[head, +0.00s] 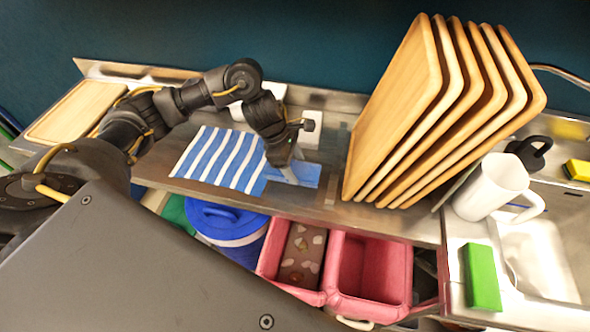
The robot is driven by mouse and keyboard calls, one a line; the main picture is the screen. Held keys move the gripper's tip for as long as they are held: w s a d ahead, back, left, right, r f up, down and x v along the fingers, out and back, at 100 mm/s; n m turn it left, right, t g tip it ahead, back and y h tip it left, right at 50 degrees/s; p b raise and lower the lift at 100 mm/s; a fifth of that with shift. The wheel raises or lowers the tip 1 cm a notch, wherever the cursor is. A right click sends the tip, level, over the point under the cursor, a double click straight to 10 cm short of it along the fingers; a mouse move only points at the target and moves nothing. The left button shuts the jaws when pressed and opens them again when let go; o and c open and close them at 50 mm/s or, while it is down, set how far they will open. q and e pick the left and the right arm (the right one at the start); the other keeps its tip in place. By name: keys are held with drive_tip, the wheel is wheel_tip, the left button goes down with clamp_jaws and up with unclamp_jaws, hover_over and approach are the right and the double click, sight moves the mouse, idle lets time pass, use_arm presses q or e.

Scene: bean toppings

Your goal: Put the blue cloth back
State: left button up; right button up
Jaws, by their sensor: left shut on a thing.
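A plain blue cloth (309,174) lies at the front of the steel counter, beside a blue-and-white striped cloth (218,159) whose right edge meets it. My left gripper (288,176) points down onto the blue cloth and is shut on it. The gripper covers part of the blue cloth, so the pinched spot is hidden. My right gripper is not in view.
Several wooden trays (405,95) stand in a slanted row right of the cloth. A white mug (490,188) and green block (483,278) are farther right. Below the counter are a blue lidded container (228,218) and pink bins (372,268). A wooden board (75,110) lies left.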

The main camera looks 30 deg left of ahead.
sight(292, 167)
use_arm(q)
wheel_tip(292, 167, down, 3)
drive_tip(key=shift+d+r+p, duration=0.1)
drive_tip(key=shift+p, duration=0.45)
drive_tip(key=shift+f, duration=0.3)
drive_tip(key=shift+f+b, duration=0.2)
drive_tip(key=shift+b, duration=0.15)
drive_tip(key=o, duration=1.1)
drive_tip(key=shift+o, duration=0.2)
